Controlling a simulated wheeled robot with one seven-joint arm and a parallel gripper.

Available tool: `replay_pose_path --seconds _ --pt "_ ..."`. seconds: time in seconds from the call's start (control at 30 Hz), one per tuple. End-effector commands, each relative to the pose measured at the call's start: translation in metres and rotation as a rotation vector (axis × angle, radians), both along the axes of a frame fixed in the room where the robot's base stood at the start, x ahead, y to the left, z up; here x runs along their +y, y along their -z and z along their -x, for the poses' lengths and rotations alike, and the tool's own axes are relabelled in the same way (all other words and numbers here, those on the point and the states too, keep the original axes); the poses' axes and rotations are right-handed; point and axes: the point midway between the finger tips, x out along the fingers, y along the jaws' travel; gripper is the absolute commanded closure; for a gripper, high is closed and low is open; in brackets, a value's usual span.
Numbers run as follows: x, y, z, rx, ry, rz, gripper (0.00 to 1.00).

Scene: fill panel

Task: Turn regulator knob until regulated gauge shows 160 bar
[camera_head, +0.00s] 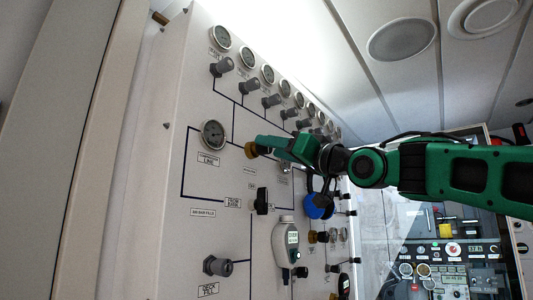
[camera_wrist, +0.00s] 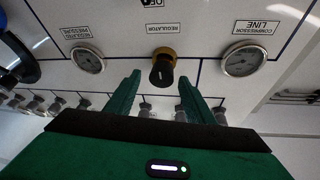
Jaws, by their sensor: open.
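The regulator knob (camera_wrist: 162,72), black with a yellow collar, sticks out of the panel under the label REGULATOR, upside down in the wrist view. My gripper (camera_wrist: 159,80) is open, with one green finger on each side of the knob and gaps visible between. How deep the knob sits between the fingers I cannot tell. The regulated pressure gauge (camera_wrist: 87,60) is left of the knob; its reading is too small to read. In the head view the yellow collar (camera_head: 250,150) shows at the tip of my gripper (camera_head: 262,146), and my arm largely hides the regulated gauge.
A row of small gauges and grey valves (camera_head: 248,86) runs above.

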Motion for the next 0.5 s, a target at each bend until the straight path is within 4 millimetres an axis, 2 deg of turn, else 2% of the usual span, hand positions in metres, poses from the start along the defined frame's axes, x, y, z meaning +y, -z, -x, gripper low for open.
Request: replay_pose_path --seconds 0.2,0.5 --pt "0.015 -0.008 -0.015 0.0 -0.001 0.001 0.51" --pt "0.017 -0.01 -0.019 0.0 0.001 0.0 0.51"
